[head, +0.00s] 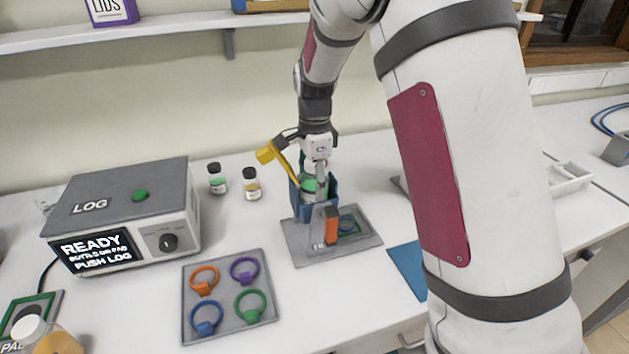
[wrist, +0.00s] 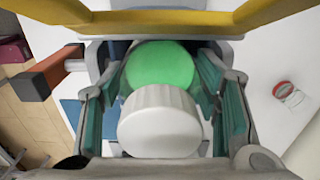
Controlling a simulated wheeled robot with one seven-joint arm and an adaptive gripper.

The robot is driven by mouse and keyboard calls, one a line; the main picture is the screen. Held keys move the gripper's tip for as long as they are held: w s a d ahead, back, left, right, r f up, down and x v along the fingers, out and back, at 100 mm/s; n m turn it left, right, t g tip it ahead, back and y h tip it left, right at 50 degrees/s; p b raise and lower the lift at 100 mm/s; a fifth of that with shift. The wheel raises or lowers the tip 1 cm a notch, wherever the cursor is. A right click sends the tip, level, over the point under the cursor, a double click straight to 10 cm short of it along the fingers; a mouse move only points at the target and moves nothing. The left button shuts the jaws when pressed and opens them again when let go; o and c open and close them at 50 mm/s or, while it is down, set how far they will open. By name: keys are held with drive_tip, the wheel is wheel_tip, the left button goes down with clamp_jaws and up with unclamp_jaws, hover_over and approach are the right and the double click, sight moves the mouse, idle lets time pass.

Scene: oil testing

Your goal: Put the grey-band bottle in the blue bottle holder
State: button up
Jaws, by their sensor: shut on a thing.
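My gripper (head: 314,172) is low over the blue bottle holder (head: 300,205), which stands on a grey base plate. In the wrist view, its teal-padded fingers (wrist: 162,108) are shut on a bottle with a ribbed white cap (wrist: 158,128). A bright green round surface (wrist: 160,66) shows just beyond the cap; I cannot tell whether it belongs to the bottle. Green also shows between the holder's blue walls in the head view (head: 309,184). The grey band and the bottle's base are hidden, so I cannot tell how deep it sits.
A yellow bar (head: 269,152) slants up beside the holder. Two small dark-capped vials (head: 251,185) stand to the left, near the LOG box (head: 120,215). A ring tray (head: 230,320) lies in front.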

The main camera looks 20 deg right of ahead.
drive_tip(key=o, duration=1.3)
drive_tip(key=shift+s+f, duration=0.1)
drive_tip(key=shift+f, duration=0.65)
wheel_tip(320, 180, up, 14)
drive_tip(key=shift+f+b, duration=0.2)
drive_tip(key=shift+b, duration=0.55)
drive_tip(key=shift+s+r+n+t, duration=0.5)
drive_tip(key=shift+s+n+t, duration=0.35)
drive_tip(key=shift+s+n, duration=2.95)
drive_tip(key=shift+s+r+n+t, duration=0.7)
drive_tip(key=shift+s+n, duration=1.5)
drive_tip(key=shift+s, duration=3.15)
drive_tip(key=shift+s+r+n+t, duration=0.3)
drive_tip(key=shift+s+n+t, duration=0.75)
drive_tip(key=shift+s+n, duration=2.75)
drive_tip(key=shift+s+m, duration=0.8)
